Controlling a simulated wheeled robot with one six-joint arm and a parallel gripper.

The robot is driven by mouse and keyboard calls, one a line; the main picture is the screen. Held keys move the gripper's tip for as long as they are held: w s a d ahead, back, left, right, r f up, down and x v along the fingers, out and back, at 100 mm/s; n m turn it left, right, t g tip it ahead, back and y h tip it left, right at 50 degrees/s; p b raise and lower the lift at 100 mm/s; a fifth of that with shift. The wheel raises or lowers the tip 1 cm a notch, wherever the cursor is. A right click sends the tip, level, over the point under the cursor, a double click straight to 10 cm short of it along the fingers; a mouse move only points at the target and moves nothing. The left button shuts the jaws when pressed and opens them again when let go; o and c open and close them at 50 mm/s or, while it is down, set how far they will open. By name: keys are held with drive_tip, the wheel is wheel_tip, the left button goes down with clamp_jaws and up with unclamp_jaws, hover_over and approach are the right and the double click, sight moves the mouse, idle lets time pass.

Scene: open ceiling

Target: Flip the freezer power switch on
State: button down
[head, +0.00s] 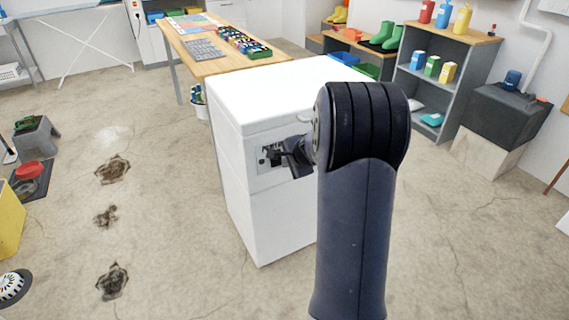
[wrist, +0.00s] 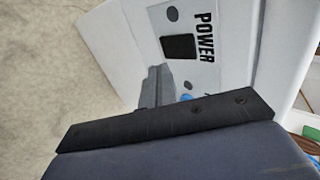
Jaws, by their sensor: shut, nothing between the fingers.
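The white chest freezer (head: 258,205) stands in the middle of the head view. On its near side is a grey control panel (head: 266,158), partly hidden by my gripper. In the wrist view the panel (wrist: 205,75) carries the word POWER and a dark rectangular power switch (wrist: 180,47). A round grey dot sits at each end of the switch, and a blue dot lies lower on the panel. I cannot tell the switch's position. My gripper (head: 274,154) is shut and empty at the panel. In the wrist view its fingers (wrist: 155,82) are beside the switch; contact cannot be made out.
A wooden table (head: 215,68) with trays of small items stands behind the freezer. Shelves (head: 450,50) with bottles and a dark box (head: 505,110) are at right. The floor left of the freezer is open, with several damaged patches (head: 112,170).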

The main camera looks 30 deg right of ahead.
drive_tip(key=p+v, duration=0.1)
drive_tip(key=v, duration=0.6)
drive_tip(key=shift+r, duration=0.35)
drive_tip(key=shift+s, duration=0.1)
